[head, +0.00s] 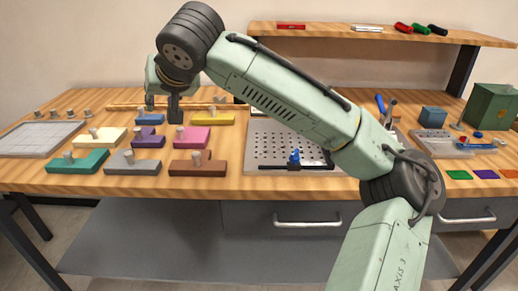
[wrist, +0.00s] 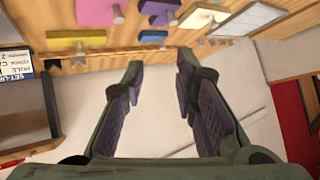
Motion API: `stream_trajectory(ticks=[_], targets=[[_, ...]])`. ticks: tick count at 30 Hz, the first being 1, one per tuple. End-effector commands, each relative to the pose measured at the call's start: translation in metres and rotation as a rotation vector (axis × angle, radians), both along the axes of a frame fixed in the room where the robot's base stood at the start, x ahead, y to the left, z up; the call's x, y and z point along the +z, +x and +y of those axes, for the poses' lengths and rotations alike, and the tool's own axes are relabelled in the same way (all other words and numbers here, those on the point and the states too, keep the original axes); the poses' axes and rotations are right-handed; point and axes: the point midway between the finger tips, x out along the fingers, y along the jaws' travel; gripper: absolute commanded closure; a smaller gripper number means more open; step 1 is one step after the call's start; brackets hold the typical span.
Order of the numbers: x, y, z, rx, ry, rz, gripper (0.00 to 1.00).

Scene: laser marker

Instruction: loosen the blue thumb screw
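The blue thumb screw (head: 294,155) stands on a dark bar at the front of the perforated grey plate (head: 262,143), in the middle of the bench in the head view. It does not show in the wrist view. My gripper (wrist: 158,68) is open and empty, its two purple-padded fingers well apart in the wrist view. In the head view it is at the back left, above the coloured blocks, well left of and behind the screw. My forearm crosses over the right part of the plate and hides it.
Several coloured blocks with pegs, such as the brown one (head: 198,168), cover the bench's left half. A grey tray (head: 38,139) is at far left. A raised wooden shelf (head: 345,32) spans the back. A green box (head: 490,107) stands at right.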

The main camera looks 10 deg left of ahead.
Motion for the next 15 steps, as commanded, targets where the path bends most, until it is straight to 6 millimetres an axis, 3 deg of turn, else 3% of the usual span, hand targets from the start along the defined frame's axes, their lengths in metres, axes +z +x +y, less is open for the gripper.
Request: stream_trajectory(ticks=[1,3,6,10,15], targets=[[-0.011,0.023,-0.050,-0.167,-0.084,0.077,0.73],[-0.022,0.036,-0.112,-0.373,-0.174,0.193,0.73],[-0.028,0.039,-0.186,-0.627,-0.263,0.325,0.73],[-0.027,0.029,-0.244,-0.841,-0.321,0.430,0.73],[-0.029,0.024,-0.265,-0.923,-0.343,0.474,0.73]])
